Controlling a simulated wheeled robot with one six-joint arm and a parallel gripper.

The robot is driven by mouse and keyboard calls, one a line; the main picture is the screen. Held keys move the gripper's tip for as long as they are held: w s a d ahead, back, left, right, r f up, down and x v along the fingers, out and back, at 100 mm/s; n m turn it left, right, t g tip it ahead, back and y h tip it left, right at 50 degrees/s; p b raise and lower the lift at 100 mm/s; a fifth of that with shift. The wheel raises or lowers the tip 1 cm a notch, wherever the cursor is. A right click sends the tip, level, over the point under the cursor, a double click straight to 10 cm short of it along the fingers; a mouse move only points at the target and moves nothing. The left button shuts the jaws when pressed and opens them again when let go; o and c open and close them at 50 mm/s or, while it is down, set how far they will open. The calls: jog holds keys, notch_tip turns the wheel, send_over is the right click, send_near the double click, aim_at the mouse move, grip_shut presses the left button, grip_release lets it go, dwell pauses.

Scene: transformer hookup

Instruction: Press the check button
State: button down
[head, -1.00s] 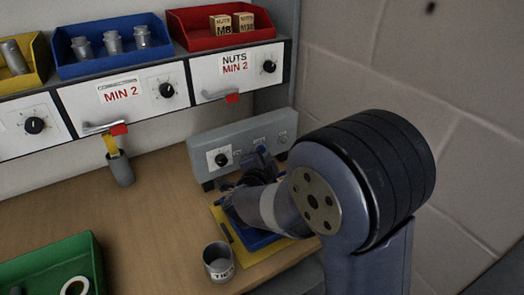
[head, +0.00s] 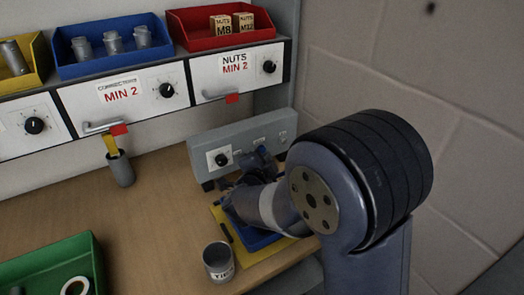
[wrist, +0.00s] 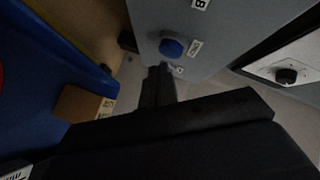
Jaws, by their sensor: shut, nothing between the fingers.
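A grey control box (head: 205,142) stands at the back right of the bench, with a black knob (head: 221,160) on its face. In the wrist view a round blue button (wrist: 172,47) sticks out of the box face, with small white labels beside it that I cannot read clearly. My gripper (wrist: 160,70) is shut and empty, its tips just below the button in that picture. I cannot tell whether they touch it. In the head view my gripper (head: 262,160) is in front of the box, partly hidden by my own arm.
A blue tray (wrist: 62,65) with a brown block (wrist: 82,104) lies close beside my gripper. A tin (head: 218,262) stands on the bench, left of my arm. A green bin (head: 50,262) is at the left front. Drawers (head: 128,98) and coloured bins are above. The bench middle is clear.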

jog(key=shift+w+a, duration=0.15)
jog(key=shift+w, duration=0.1)
jog(key=shift+w+a, duration=0.25)
jog(key=shift+w, duration=0.1)
dwell(0.7)
jog(key=shift+s+d, duration=0.1)
jog(key=shift+s, duration=0.05)
dwell(0.3)
jog(key=shift+s+d, duration=0.35)
jog(key=shift+s, duration=0.2)
jog(key=shift+s+d+b, duration=0.35)
jog(key=shift+s+d, duration=0.35)
jog(key=shift+s, duration=0.35)
jog(key=shift+s+d+b, duration=0.3)
jog(key=shift+s+d, duration=0.4)
jog(key=shift+s, duration=0.35)
jog(key=shift+s+d, duration=0.55)
jog(key=shift+s, duration=0.25)
jog(key=shift+s+d, duration=0.55)
jog(key=shift+s, duration=0.2)
